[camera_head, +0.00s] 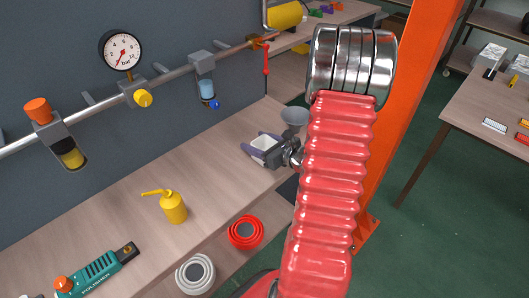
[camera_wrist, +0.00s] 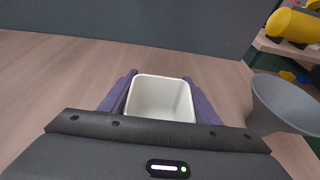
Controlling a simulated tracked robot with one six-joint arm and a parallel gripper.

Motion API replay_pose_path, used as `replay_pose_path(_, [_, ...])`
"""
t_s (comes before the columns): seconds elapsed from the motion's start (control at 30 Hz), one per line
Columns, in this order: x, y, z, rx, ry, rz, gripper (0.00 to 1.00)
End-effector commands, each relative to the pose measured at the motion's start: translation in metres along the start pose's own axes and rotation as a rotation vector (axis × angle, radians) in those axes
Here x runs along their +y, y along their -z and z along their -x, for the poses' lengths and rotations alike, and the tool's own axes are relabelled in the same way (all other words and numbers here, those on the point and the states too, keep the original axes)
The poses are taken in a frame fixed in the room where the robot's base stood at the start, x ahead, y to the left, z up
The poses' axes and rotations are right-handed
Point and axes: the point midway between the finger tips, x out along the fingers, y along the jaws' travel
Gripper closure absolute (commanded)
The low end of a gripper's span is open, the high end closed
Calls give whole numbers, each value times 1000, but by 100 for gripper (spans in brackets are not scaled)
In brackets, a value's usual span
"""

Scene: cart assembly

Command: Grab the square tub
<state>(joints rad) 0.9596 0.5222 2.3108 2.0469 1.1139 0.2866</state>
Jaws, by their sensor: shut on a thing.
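The square tub (camera_wrist: 160,98) is white and open at the top, with rounded corners. In the wrist view it sits between the two purple fingers of my gripper (camera_wrist: 160,100), one finger along each side. My gripper is shut on the tub. In the head view the tub (camera_head: 264,143) is small, at the end of my arm over the workbench, with my gripper (camera_head: 262,147) around it. The tub's lower part is hidden, and I cannot tell whether it touches the bench.
A grey funnel (camera_wrist: 285,103) stands close to the right of my gripper. A wall with a pipe and gauge (camera_head: 121,51) rises behind. An orange post (camera_head: 405,110) stands right.

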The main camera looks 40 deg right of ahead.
Motion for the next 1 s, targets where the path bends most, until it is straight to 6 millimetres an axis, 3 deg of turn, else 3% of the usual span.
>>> replay_pose_path(0.2, [0, 0, 0, 0, 0, 0, 65])
replay_pose_path(0.57, [0, -3, 1, -1, 0, 1, 66])
replay_pose_path(0.77, [0, -17, 5, -1, 1, 2, 66])
replay_pose_path(1.0, [0, -48, 15, -2, 2, 5, 66])
